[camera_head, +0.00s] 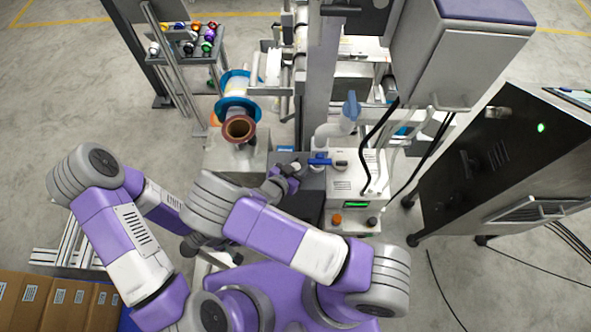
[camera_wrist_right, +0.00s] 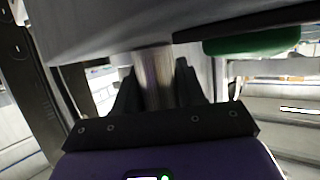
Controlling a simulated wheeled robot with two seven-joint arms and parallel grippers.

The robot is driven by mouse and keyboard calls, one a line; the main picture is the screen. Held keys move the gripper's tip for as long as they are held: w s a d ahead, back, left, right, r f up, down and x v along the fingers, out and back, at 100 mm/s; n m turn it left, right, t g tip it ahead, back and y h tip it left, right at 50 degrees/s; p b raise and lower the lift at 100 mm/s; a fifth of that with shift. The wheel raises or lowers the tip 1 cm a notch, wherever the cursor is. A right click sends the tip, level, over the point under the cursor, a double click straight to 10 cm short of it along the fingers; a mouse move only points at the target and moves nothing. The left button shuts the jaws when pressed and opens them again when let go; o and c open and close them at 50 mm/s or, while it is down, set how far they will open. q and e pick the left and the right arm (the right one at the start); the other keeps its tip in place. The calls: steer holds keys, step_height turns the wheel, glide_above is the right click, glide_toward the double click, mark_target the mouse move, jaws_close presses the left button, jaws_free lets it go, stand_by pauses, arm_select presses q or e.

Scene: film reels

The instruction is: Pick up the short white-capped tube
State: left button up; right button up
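Several short tubes with coloured caps stand in the rack (camera_head: 185,38) at the upper left in the head view. A white-capped tube (camera_head: 154,48) shows small at its left end. My right gripper (camera_head: 296,168) is beside the grey box in the middle, well away from that rack. In the right wrist view my right gripper (camera_wrist_right: 158,80) has its dark fingers on either side of a shiny metal cylinder (camera_wrist_right: 156,75). The cylinder fills the gap, but I cannot tell whether it is gripped or has a cap. My left gripper is hidden behind my arms.
A blue-flanged reel (camera_head: 238,85) and a copper-coloured roll (camera_head: 239,128) sit left of the machine column. A white control box (camera_head: 346,187) and a blue-handled part (camera_head: 320,161) are right of my gripper. A black cabinet (camera_head: 500,165) stands at right, cartons (camera_head: 60,300) at lower left.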

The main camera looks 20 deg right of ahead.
steer(key=c, duration=0.5)
steer(key=shift+r, duration=0.15)
